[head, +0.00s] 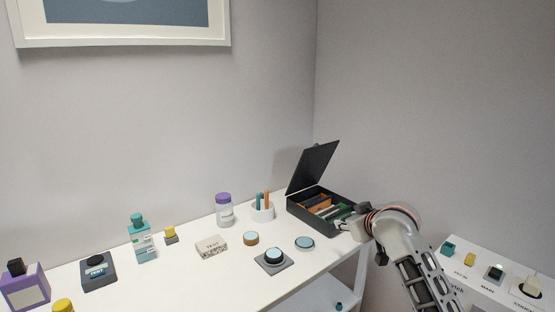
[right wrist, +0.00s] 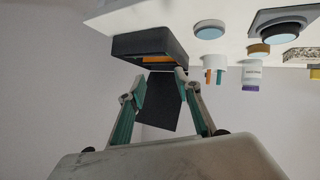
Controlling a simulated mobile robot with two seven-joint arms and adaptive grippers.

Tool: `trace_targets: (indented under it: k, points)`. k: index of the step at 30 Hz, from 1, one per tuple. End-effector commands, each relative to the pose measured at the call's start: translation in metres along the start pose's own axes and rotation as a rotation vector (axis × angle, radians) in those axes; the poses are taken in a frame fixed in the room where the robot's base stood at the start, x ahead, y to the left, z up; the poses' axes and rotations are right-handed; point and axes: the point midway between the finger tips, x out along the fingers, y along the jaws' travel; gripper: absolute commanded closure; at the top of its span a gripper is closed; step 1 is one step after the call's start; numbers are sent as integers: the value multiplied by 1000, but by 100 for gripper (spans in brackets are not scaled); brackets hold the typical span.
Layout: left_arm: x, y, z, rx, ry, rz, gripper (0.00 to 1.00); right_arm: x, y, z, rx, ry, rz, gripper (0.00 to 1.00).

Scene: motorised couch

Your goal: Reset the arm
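My right gripper (head: 343,226) is at the right front edge of an open black box (head: 325,228) on the white table. In the right wrist view my right gripper (right wrist: 160,84) has its two teal-lined fingers spread apart with nothing between them. The black box (right wrist: 150,48) is just beyond the fingertips there, seen upside down, with its raised lid (right wrist: 160,110) behind. The box holds orange, green and grey items. I cannot tell if a fingertip touches the box. My left gripper is not in view.
The white table (head: 200,285) bears a purple-capped jar (head: 224,212), a cup with sticks (head: 262,212), a small "TEST" block (head: 211,247), round discs and several bottles. Walls close off the back.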

Motion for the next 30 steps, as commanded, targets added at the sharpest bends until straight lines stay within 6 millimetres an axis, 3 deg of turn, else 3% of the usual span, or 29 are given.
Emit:
trace_targets:
  k: [1, 8, 14, 18, 24, 30]
  points:
    - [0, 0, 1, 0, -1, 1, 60, -1, -11, 34, -15, -32, 2, 67]
    - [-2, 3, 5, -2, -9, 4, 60, -32, -39, 160, -95, -154, 42, 67]
    - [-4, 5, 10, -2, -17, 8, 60, -82, -57, 259, -165, -269, 78, 67]
    - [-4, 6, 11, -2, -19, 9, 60, -128, -64, 319, -217, -355, 105, 67]
    - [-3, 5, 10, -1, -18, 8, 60, -201, -66, 385, -292, -474, 139, 67]
    - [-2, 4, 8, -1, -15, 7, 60, -256, -64, 420, -346, -558, 162, 67]
